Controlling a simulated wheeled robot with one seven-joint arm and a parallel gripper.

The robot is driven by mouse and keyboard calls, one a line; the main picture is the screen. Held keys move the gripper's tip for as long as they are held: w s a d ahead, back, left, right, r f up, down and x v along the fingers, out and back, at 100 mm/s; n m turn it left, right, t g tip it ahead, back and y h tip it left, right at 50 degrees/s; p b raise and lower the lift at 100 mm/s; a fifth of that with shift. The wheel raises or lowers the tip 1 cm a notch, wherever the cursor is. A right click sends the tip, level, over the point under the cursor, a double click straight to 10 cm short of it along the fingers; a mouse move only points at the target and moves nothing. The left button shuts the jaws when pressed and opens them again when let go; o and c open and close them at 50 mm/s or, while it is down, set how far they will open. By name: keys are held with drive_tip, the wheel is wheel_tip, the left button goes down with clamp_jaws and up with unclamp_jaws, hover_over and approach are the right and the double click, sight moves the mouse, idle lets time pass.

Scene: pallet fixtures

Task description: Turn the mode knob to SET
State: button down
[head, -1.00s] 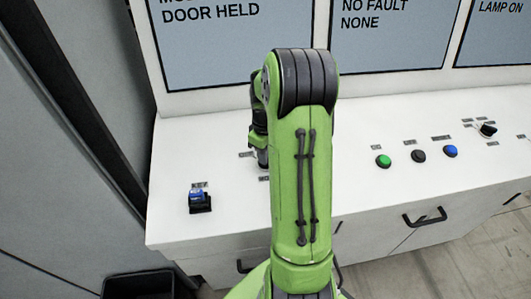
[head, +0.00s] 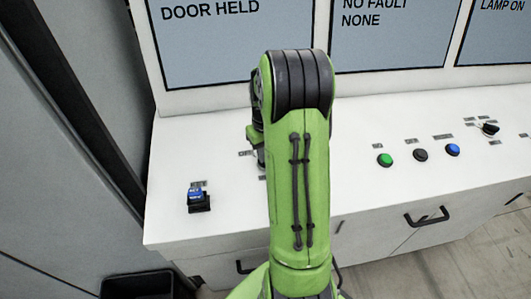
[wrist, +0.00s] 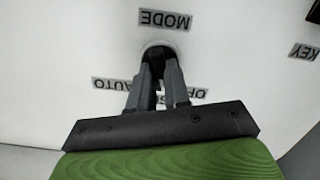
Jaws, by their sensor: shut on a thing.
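The mode knob (wrist: 155,52) is a dark knob on the white panel, just below the upside-down MODE label (wrist: 165,19) in the wrist view. My gripper (wrist: 162,66) is shut on it, with one grey finger on each side. The fingers cover most of the knob, so I cannot tell where its pointer stands. An AUTO label (wrist: 116,83) is at left, and a partly covered label (wrist: 197,95) is at right. No SET label is legible. In the head view my arm hides the knob, and only part of my gripper (head: 260,157) shows.
A blue-topped key switch (head: 199,199) sits left on the console. Green (head: 385,160), dark (head: 420,154) and blue (head: 452,149) buttons and a black knob (head: 489,128) lie to the right. Display screens (head: 385,40) stand behind. A dark bin (head: 148,286) is on the floor.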

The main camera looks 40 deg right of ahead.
drive_tip(key=shift+m, duration=1.7)
drive_tip(key=shift+b, duration=0.3)
drive_tip(key=c, duration=1.1)
unclamp_jaws()
wheel_tip(320, 180, up, 16)
drive_tip(key=shift+f+p, duration=0.1)
drive_tip(key=shift+p, duration=0.5)
